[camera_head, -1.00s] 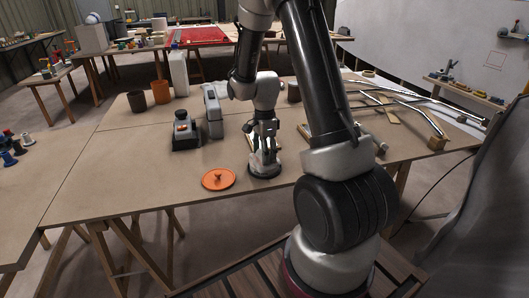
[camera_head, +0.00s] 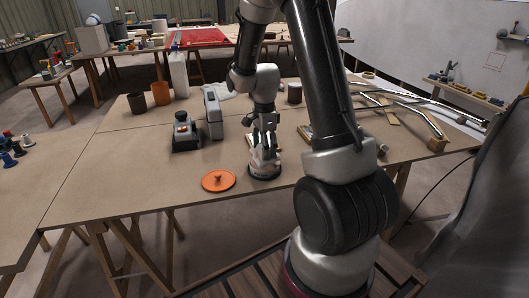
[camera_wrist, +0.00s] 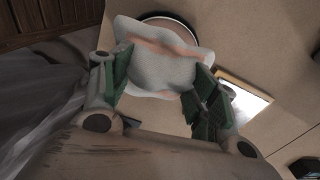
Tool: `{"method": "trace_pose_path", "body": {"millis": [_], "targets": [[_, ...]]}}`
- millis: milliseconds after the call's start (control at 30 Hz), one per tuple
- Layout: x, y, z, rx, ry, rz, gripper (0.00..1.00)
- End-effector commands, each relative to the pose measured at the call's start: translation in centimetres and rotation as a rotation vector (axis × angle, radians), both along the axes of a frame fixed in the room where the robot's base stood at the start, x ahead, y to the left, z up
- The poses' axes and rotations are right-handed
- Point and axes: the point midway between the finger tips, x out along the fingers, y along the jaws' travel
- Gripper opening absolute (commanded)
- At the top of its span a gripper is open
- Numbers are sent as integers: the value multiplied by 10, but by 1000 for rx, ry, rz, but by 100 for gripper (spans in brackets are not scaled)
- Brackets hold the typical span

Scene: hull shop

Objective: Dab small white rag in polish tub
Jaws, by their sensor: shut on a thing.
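My gripper (camera_head: 265,140) points down over the table and is shut on the small white rag (camera_head: 262,157). In the wrist view the rag (camera_wrist: 165,70) hangs between the green finger pads, with brownish-orange smears on it. Directly below it is the polish tub (camera_head: 264,175), low and round with a dark wall. In the wrist view the tub's dark rim (camera_wrist: 170,15) curves behind the rag, which hides most of its inside. I cannot tell whether the rag touches the polish. An orange lid (camera_head: 218,181) with a knob lies flat left of the tub.
Behind the tub stand a dark tool with an orange knob (camera_head: 183,130) and a grey upright case (camera_head: 213,112). Bent metal rails (camera_head: 405,103) lie at the right. The table's front left is clear.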

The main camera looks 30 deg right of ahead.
Motion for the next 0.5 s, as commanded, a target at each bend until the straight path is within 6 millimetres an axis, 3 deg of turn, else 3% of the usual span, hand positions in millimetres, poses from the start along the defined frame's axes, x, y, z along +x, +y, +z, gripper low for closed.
{"method": "trace_pose_path", "body": {"millis": [500], "targets": [[0, 0, 40, 0, -1, 0, 40]]}}
